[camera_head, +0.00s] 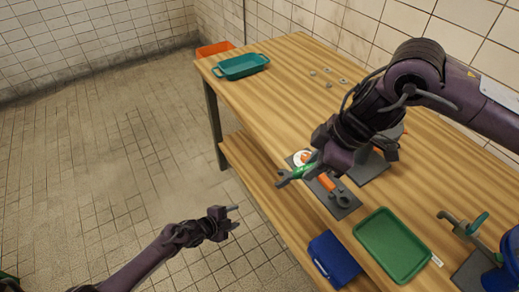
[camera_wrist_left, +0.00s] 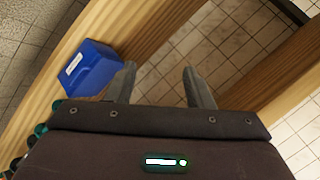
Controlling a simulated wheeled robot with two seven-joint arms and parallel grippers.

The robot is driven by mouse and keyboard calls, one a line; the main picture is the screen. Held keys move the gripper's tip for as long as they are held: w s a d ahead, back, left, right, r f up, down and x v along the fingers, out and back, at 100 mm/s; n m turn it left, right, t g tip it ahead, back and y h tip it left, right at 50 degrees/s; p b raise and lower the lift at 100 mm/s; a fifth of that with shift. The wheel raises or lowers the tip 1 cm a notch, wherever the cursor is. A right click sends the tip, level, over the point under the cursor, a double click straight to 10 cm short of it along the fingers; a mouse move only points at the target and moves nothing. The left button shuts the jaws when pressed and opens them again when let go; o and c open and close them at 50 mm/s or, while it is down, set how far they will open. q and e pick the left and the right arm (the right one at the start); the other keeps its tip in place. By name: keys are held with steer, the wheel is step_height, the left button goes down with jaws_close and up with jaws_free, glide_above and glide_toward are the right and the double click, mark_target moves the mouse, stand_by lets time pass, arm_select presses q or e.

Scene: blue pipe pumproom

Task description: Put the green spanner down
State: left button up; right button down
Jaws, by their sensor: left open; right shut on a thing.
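The green spanner (camera_head: 301,171) is in the head view, near the table's front edge, with its grey open-ended jaw pointing left. My right gripper (camera_head: 318,163) is shut on it and hides its other end. The spanner appears over a dark board on the wooden table (camera_head: 290,85); the gap below it is hard to tell. My left gripper (camera_head: 234,217) is open and empty, out over the floor in front of the table. Its two spread fingers also show in the left wrist view (camera_wrist_left: 160,85), with nothing between them.
A green tray (camera_head: 392,246) lies at the front right of the table, beside a valve assembly (camera_head: 465,228). A teal tray (camera_head: 241,66) stands at the far left end. A blue bin (camera_head: 333,258) is on the lower shelf. The table's middle left is mostly clear.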

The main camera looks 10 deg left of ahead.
mark_target(297, 170)
arm_select(q)
steer(key=w+d+r+m+h, duration=0.2)
steer(key=w+r+m, duration=0.2)
steer(key=r, duration=0.3)
steer(key=w+d+r+m+h, duration=0.2)
steer(key=w+d+r+m, duration=0.15)
steer(key=r, duration=0.35)
steer(key=s+d+r+m+g+h, duration=0.1)
steer(key=d+r+m+g+h, duration=0.1)
steer(key=r+m, duration=0.65)
steer(key=s+d+r+m+g+h, duration=0.1)
steer(key=d+r+m+g+h, duration=0.15)
steer(key=r+m, duration=0.65)
steer(key=s+r+m+g+y, duration=0.1)
steer(key=s+r+m+g, duration=0.5)
steer(key=s+r+m, duration=0.5)
steer(key=shift+m, duration=0.6)
steer(key=x, duration=0.4)
steer(key=w+x, duration=0.1)
steer(key=x, duration=0.3)
steer(key=f+x, duration=0.1)
steer(key=x, duration=0.3)
steer(key=shift+w, duration=0.3)
steer(key=c, duration=0.8)
steer(key=o, duration=0.8)
